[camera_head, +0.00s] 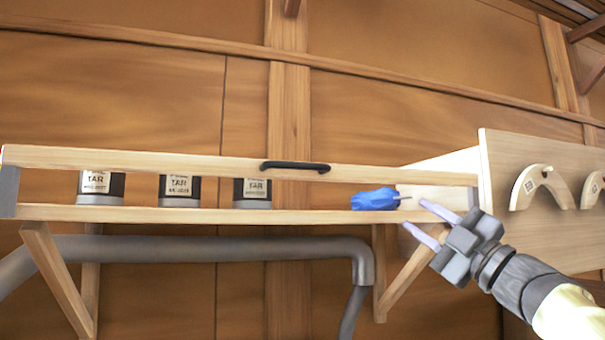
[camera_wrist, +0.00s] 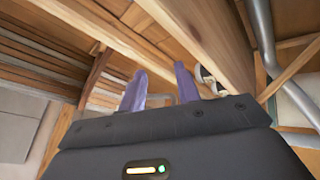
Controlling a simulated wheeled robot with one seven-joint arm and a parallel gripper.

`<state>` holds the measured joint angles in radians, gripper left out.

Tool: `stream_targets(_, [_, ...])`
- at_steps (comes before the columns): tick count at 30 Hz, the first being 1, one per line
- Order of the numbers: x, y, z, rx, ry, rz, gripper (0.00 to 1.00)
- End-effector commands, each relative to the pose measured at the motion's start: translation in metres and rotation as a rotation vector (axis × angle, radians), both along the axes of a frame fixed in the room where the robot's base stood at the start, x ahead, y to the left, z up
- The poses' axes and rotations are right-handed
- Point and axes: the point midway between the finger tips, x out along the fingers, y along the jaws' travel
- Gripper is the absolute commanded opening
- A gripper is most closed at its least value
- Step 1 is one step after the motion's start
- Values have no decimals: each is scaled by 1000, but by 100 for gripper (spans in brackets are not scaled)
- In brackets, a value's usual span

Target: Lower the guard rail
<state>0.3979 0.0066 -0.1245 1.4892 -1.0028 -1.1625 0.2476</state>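The guard rail (camera_head: 220,167) is a pale wooden bar with a black handle (camera_head: 295,166). It runs level along the front of a wooden shelf (camera_head: 150,214), raised above the shelf board with a gap between them. A grey upright (camera_head: 9,192) stands at its left end. My gripper (camera_head: 416,215) is at the lower right, below the rail's right end and well apart from the handle. Its two pale purple fingers are spread with nothing seen between them. The fingers also show in the wrist view (camera_wrist: 160,88), with wooden beams beyond them.
Dark tins labelled TAR (camera_head: 178,189) stand on the shelf behind the rail. A blue object (camera_head: 375,199) lies near the shelf's right end. A wooden panel with curved pieces (camera_head: 540,188) stands at right. A grey pipe (camera_head: 200,248) and wooden brackets (camera_head: 58,277) are below the shelf.

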Motion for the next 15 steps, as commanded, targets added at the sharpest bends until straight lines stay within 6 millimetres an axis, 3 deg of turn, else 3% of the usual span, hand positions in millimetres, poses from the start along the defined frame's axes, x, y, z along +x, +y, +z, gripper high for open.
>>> stream_targets(1, [-21, 8, 29, -106, -56, 39, 33])
stream_targets(5, [-69, 34, 60, -377, -132, 149, 33])
stream_targets(9, [-103, 49, 65, -581, -138, 226, 33])
stream_targets(15, [-115, 54, 61, -657, -128, 256, 33])
